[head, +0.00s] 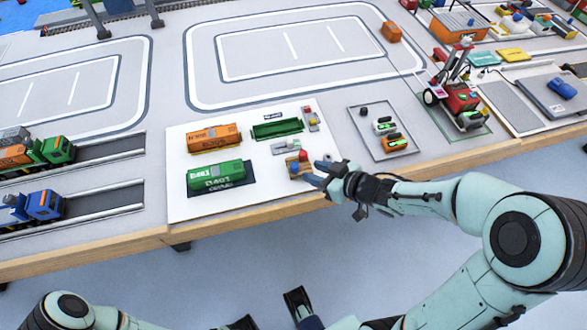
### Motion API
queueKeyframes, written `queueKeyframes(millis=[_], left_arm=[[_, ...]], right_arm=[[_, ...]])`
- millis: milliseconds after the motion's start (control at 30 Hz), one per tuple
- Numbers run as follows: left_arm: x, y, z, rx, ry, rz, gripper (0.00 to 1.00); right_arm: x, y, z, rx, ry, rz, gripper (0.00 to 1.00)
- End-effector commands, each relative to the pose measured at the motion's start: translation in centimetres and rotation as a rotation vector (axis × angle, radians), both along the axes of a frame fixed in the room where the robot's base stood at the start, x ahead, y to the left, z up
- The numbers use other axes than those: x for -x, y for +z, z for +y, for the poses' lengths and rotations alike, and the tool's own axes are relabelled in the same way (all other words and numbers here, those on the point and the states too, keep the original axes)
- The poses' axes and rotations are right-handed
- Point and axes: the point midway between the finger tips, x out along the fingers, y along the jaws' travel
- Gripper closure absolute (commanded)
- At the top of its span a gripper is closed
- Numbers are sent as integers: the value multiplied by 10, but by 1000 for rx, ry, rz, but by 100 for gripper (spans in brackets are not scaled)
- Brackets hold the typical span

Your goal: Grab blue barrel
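My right gripper (314,173) reaches in from the right, just to the right of and slightly below the barrel. Its two dark fingers look parted, with nothing visible between them. I cannot tell whether a fingertip touches the holder. My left arm shows only in part at the bottom left. Dark parts at the bottom centre may be its gripper (297,303), but its state is unclear.
An orange container (214,138) and a green container (215,176) lie on the board's left. A green tray (277,129) is behind the holder. A grey tray (384,131) with toy cars and a red vehicle (462,105) stand to the right. The table's wooden front edge is close below.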

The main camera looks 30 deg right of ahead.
Motion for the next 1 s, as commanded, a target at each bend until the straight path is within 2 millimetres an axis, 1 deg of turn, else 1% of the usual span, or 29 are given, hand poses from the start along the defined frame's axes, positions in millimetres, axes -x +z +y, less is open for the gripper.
queueKeyframes(millis=[33,233,400,500,600,800,833,867,900,933,1000], left_arm=[[-1,-3,0,0,0,-3,55],[-3,-7,0,-1,1,-11,55],[-8,-18,0,-4,5,-27,55],[-10,-21,0,-4,6,-33,55],[-11,-22,0,-5,7,-36,55],[-11,-21,0,-5,6,-36,55],[-11,-21,0,-5,6,-36,55],[-11,-21,0,-5,7,-36,55],[-11,-21,0,-5,7,-36,55],[-11,-21,0,-5,7,-36,55],[-10,-21,0,-5,7,-36,55]], right_arm=[[-4,-4,2,0,1,0,62],[-16,-9,8,-1,2,-1,62],[-38,-21,18,-2,1,1,62],[-47,-26,21,0,1,0,62],[-51,-27,23,-1,0,0,62],[-52,-26,23,-1,0,-1,62],[-52,-26,23,-1,0,-1,68],[-51,-26,23,-1,0,-1,78],[-51,-26,23,-1,0,-1,91],[-51,-26,23,-1,0,-1,100],[-51,-26,23,-1,0,-1,100]])
